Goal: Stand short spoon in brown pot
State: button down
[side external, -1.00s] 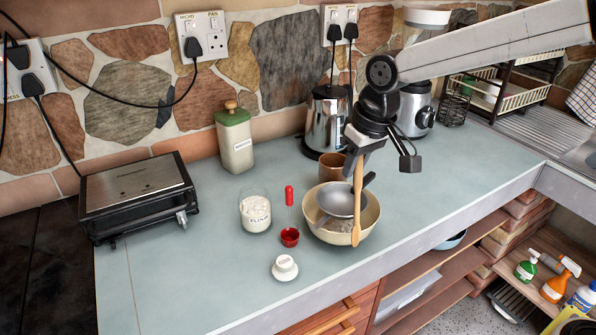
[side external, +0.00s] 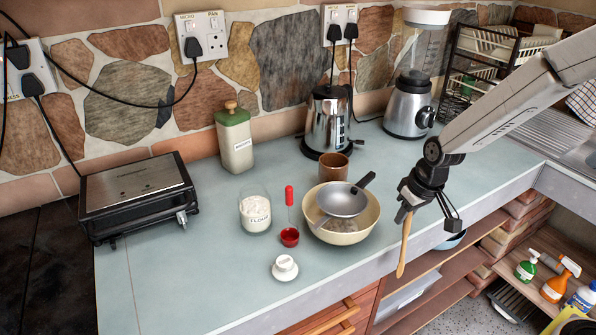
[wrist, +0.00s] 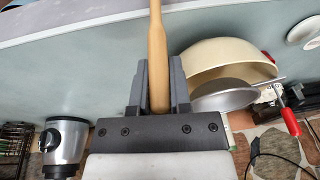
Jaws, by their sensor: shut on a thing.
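My gripper (side external: 406,205) is shut on the short wooden spoon (side external: 404,245), which hangs down, slightly tilted, in front of the counter's front edge in the side view. In the wrist view the spoon (wrist: 157,50) runs between both fingers of my gripper (wrist: 159,85); its far end is cut off by the frame. The brown pot (side external: 333,167) stands upright on the counter behind the cream bowl, left of and apart from my gripper. Its lower front is hidden by the bowl and sieve. I cannot make out the pot in the wrist view.
The cream bowl (side external: 364,232) with a grey sieve (side external: 341,200) on it stands close to the pot. The sieve's dark handle points right. A kettle (side external: 328,120) and blender (side external: 408,108) stand behind. A flour jar (side external: 255,212) and red-handled tool (side external: 289,196) are left.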

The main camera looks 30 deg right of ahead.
jog(key=w+a+v, duration=0.1)
jog(key=w+v, duration=0.1)
jog(key=v, duration=0.9)
jog(key=w+a+r+v, duration=0.1)
jog(key=w+v, duration=0.1)
jog(key=v, duration=0.9)
jog(key=w+m+t+h, duration=0.1)
jog(key=w+m+t, duration=0.1)
jog(key=w, duration=2.4)
jog(key=shift+h, duration=0.3)
jog(key=shift+s+a+f, duration=0.1)
jog(key=shift+a+f, duration=0.15)
jog(key=shift+f, duration=0.95)
jog(key=shift+s+a+f, duration=0.1)
jog(key=shift+a+f, duration=0.1)
jog(key=shift+f, duration=0.95)
notch_tip(320, 180, down, 10)
jog(key=shift+f, duration=0.15)
jog(key=c, duration=0.6)
grip_release()
jog(key=shift+o, duration=0.2)
